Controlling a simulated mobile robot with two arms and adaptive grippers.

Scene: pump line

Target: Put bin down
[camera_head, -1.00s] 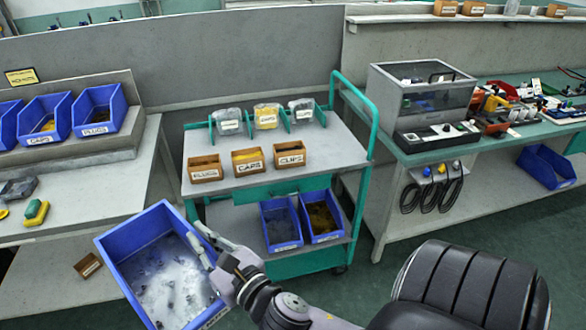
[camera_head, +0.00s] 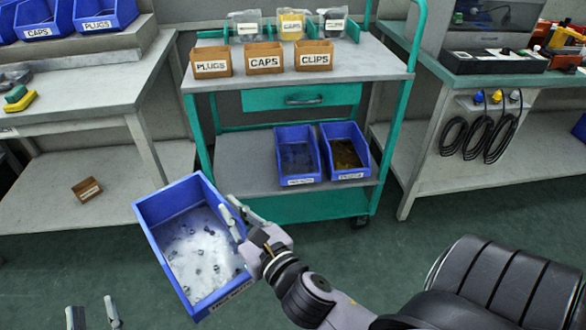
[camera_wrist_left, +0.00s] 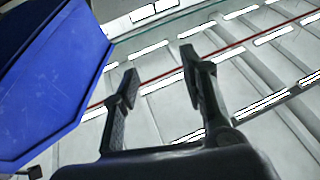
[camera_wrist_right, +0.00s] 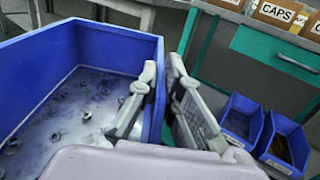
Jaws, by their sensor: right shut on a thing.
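The blue bin (camera_head: 170,262) hangs in the air in front of the cart, tilted, with small dark parts scattered on its pale floor. My right gripper (camera_head: 238,220) is shut on the bin's right wall. In the right wrist view the fingers (camera_wrist_right: 160,95) straddle that wall of the bin (camera_wrist_right: 112,47). My left gripper (camera_head: 93,318) is at the bottom left of the head view, below and left of the bin. In the left wrist view its fingers (camera_wrist_left: 160,88) are apart with nothing between them, and the bin (camera_wrist_left: 50,85) is beside them, not touching.
A teal cart (camera_head: 290,207) has three labelled boxes on top and two blue bins (camera_head: 297,155) on its lower shelf, with bare shelf to their left. A small brown box (camera_head: 87,189) lies on the left bench's lower shelf. Black cables (camera_head: 480,135) hang at right.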

